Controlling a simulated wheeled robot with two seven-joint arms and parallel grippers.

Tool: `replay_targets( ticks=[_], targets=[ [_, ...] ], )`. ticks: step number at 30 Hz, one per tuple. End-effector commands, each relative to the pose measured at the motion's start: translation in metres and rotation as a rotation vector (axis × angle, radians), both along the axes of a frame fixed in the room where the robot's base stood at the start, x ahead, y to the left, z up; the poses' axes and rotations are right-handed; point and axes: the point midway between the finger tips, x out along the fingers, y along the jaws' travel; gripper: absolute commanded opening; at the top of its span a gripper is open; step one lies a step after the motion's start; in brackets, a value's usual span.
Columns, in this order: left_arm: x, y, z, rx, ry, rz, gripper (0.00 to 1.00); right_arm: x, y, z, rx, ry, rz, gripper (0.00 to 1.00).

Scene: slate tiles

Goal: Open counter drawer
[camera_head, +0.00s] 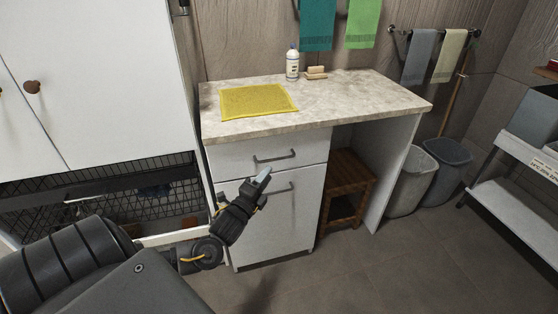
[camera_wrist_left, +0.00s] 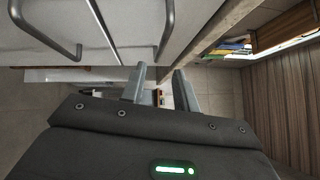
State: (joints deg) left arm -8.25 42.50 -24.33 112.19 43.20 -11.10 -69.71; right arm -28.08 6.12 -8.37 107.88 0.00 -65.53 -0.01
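The counter drawer (camera_head: 235,156) is the white top front under the stone counter, and it looks shut. Its grey bar handle (camera_head: 275,159) also shows at the top of the left wrist view (camera_wrist_left: 168,28). My left gripper (camera_head: 264,174) is in front of the cabinet, just below the drawer handle in the head view and apart from it. In the left wrist view its two fingers (camera_wrist_left: 161,82) are spread with nothing between them. The head view shows the fingers nearly edge-on. My right gripper is in neither view.
Below the drawer is a cabinet door (camera_head: 270,228) with its own bar handle (camera_wrist_left: 45,40). The counter (camera_head: 340,100) holds a yellow cloth (camera_head: 258,101), a bottle (camera_head: 292,64) and soap-like blocks (camera_head: 316,72). A wooden stool (camera_head: 345,185) stands under the counter. Open floor lies in front.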

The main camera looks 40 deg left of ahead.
Motion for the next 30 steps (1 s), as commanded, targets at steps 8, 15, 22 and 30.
replay_targets(
  ticks=[8,15,22,30],
  targets=[
    [0.052,0.010,0.008,0.001,-0.003,0.003,0.30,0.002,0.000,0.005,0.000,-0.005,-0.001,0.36],
    [0.082,0.015,0.012,0.000,-0.001,0.002,0.30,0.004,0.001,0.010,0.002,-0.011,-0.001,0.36],
    [0.089,0.015,0.012,0.000,0.001,0.000,0.30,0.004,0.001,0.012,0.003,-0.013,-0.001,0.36],
    [0.089,0.015,0.012,-0.001,0.001,0.001,0.19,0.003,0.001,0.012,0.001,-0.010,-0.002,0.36]
  ],
)
